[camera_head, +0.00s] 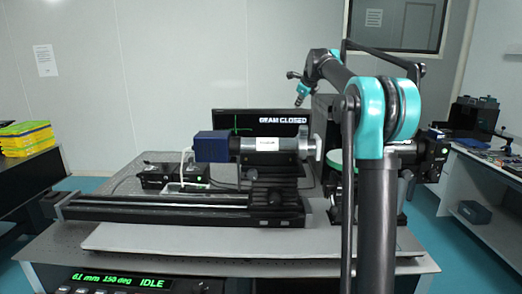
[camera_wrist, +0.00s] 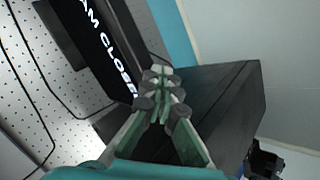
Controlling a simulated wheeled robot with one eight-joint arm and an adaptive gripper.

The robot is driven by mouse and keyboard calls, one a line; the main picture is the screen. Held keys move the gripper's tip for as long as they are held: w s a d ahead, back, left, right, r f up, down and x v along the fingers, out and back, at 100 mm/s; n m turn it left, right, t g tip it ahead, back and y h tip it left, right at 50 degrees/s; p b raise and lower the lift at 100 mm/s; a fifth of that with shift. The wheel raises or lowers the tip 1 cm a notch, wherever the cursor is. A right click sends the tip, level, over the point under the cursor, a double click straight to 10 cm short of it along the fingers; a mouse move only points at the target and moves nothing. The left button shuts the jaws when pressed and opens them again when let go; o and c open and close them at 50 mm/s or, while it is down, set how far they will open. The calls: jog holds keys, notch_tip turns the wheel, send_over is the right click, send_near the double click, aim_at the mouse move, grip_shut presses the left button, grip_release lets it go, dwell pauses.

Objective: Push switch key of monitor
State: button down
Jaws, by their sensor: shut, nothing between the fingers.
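The monitor (camera_head: 250,116) stands at the back of the optical table, its dark screen reading "BEAM CLOSED". Its lower part is hidden behind the blue-ended instrument. In the wrist view the monitor (camera_wrist: 88,30) lies tilted at the upper left, left of the fingers. My gripper (camera_head: 299,101) points down near the monitor's top right corner in the head view. In the wrist view my gripper (camera_wrist: 158,82) is shut and empty, with the monitor's edge close to the fingertips. I cannot make out the switch key, and whether the fingertips touch the monitor is unclear.
A large dark box (camera_wrist: 220,100) lies right of my fingers in the wrist view. The blue-ended instrument (camera_head: 211,146) on its black rail stands before the monitor. A cable (camera_wrist: 35,70) runs over the perforated tabletop (camera_wrist: 20,100). A green-lit display unit (camera_head: 120,281) sits at the front.

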jog(key=shift+r, duration=0.35)
notch_tip(320, 180, up, 6)
dwell(0.9)
dwell(2.1)
